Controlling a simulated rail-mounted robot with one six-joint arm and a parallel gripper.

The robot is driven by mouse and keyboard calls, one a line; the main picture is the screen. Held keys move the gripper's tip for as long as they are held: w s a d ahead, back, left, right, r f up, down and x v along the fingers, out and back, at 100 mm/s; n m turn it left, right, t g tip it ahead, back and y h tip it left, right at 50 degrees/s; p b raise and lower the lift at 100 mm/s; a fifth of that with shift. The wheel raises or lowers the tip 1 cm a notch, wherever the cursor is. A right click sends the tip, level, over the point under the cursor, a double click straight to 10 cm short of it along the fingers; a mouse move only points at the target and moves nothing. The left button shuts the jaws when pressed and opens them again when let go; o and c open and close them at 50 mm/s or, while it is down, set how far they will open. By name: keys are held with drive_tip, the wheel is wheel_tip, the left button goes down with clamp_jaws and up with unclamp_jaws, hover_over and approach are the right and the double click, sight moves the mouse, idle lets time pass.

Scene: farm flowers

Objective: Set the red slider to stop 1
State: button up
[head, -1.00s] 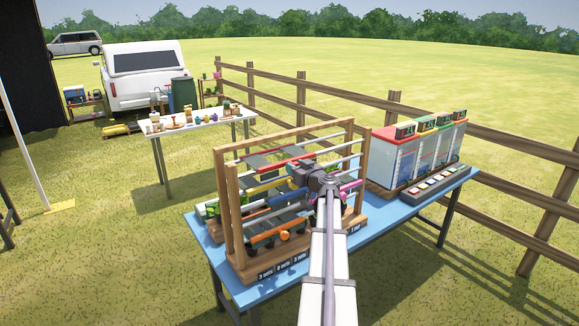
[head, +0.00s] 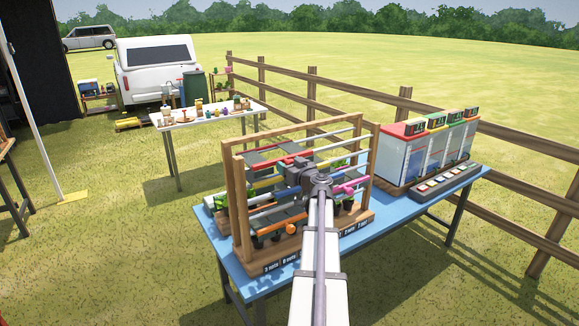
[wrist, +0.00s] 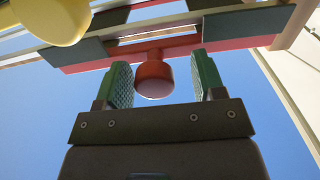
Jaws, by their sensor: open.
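The red slider's round knob (wrist: 154,78) stands between my gripper's two green padded fingers in the wrist view, with visible gaps on both sides. The red slider bar (wrist: 225,47) runs behind it, with dark panels along it. My gripper (wrist: 155,85) is open. In the head view my gripper (head: 296,172) is at the front of the wooden rack (head: 238,200), at the height of its upper rails. My arm and gripper hide part of the red slider there, and I cannot tell which stop it is at.
A yellow knob (wrist: 52,18) is close at the wrist view's upper left. An orange knob (head: 291,229) and a pink handle (head: 350,187) sit near my gripper. The blue table (head: 232,262) also holds a box with displays (head: 415,155) and a button strip (head: 445,184).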

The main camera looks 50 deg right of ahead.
drive_tip(key=v, duration=1)
drive_tip(key=shift+s+a, duration=0.2)
drive_tip(key=shift+s, duration=0.15)
drive_tip(key=w+a+f+m+g+y, duration=0.15)
drive_tip(key=a+f+g+y, duration=0.4)
drive_tip(key=a, duration=0.75)
drive_tip(key=w+a+f+m+g+y, duration=0.1)
drive_tip(key=w+a+f+g+y, duration=0.15)
drive_tip(key=a+f+g, duration=0.65)
drive_tip(key=a+f+n+g+h, duration=0.1)
drive_tip(key=a+f+n, duration=0.1)
drive_tip(key=a, duration=1.4)
drive_tip(key=s+a+f+n+g+b, duration=0.1)
drive_tip(key=a+n, duration=0.3)
drive_tip(key=a, duration=1.3)
drive_tip(key=shift+s+a+f+h, duration=0.15)
drive_tip(key=shift+a+f+h, duration=0.1)
drive_tip(key=shift+f+h, duration=0.15)
